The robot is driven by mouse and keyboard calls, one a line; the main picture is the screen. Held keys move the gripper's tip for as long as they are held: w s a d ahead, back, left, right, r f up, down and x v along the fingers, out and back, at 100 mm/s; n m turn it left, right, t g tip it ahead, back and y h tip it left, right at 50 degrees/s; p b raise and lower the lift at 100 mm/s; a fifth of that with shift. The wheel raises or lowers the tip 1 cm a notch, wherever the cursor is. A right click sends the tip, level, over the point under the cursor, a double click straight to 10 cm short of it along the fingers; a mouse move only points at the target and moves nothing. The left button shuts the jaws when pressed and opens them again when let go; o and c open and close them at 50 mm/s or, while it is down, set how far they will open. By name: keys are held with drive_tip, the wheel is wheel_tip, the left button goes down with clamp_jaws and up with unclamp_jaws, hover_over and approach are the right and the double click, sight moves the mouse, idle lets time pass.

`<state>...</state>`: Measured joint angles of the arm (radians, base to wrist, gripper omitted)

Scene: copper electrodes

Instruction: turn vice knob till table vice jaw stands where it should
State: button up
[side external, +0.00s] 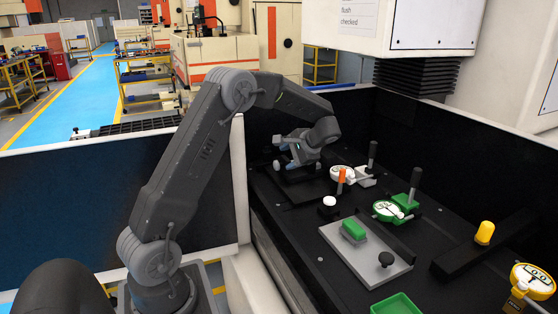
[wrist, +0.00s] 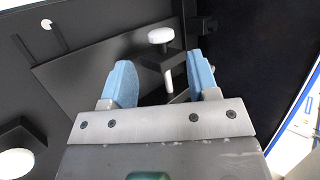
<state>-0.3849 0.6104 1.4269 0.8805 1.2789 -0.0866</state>
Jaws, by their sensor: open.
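My gripper (side external: 287,166) is at the far left end of the black work surface, low over a dark plate (side external: 312,192). In the wrist view my gripper (wrist: 160,62) has its two blue fingers apart. Between and just beyond them is a dark block (wrist: 155,62) with a white rounded knob (wrist: 160,35) and a pale tapered stem (wrist: 167,80). This looks like the vice knob and jaw, on a dark plate (wrist: 85,70). The stem lies nearer the right finger; whether they touch I cannot tell. In the side view my gripper largely hides this vice.
A black block with a white button (side external: 329,201) stands close by. Dark walls enclose the surface.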

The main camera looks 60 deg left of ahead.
sight(278, 164)
drive_tip(key=shift+x, duration=2.9)
drive_tip(key=shift+s+a+f, duration=0.1)
drive_tip(key=shift+a+f, duration=0.05)
drive_tip(key=shift+f, duration=0.05)
drive_tip(key=c, duration=0.8)
